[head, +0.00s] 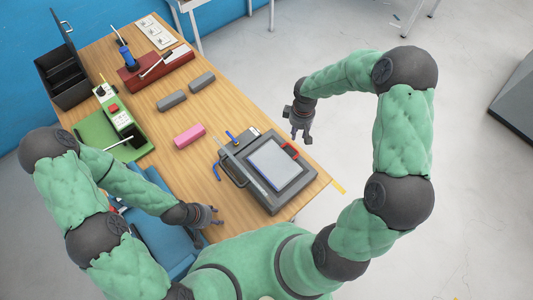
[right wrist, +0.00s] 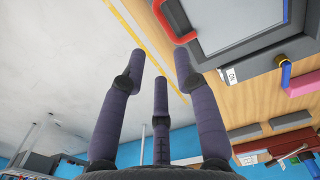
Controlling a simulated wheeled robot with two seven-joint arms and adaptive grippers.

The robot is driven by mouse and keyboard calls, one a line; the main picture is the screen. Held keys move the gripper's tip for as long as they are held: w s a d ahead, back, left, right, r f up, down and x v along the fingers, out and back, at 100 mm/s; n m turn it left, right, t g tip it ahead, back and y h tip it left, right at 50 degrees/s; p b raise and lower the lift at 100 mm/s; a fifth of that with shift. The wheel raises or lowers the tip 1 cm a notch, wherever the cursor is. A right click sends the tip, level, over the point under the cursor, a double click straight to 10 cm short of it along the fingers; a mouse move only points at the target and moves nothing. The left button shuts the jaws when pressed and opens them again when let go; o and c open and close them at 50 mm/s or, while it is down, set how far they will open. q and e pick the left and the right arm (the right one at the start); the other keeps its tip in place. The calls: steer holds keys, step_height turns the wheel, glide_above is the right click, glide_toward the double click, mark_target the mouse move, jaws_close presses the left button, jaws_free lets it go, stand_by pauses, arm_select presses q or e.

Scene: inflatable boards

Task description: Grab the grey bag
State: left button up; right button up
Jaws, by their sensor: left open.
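Two small grey, rounded blocks lie on the wooden table, a nearer one (head: 172,101) and a farther one (head: 202,81). Either may be the grey bag; I cannot tell which. A grey block also shows in the right wrist view (right wrist: 268,125). My right gripper (head: 301,138) hangs beyond the table's right edge, away from both blocks. Its fingers are spread and empty in the right wrist view (right wrist: 160,70). My left gripper (head: 215,217) is open and empty near the table's front edge, by the blue chair.
A pink block (head: 190,136) lies nearer than the grey ones. A dark case with a screen (head: 277,163) fills the right front of the table. A red tray (head: 155,68), black box (head: 66,73) and green board (head: 98,131) stand farther back and left. Bare wood surrounds the blocks.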

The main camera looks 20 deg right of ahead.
step_height(320, 180, down, 5)
steer(key=shift+r, duration=0.1)
steer(key=shift+w+a+f+b, duration=0.1)
steer(key=shift+a+f+b, duration=0.05)
steer(key=shift+f, duration=1.4)
steer(key=shift+a+f+b, duration=0.1)
steer(key=shift+f+b, duration=0.05)
steer(key=shift+f, duration=1.35)
jaws_close()
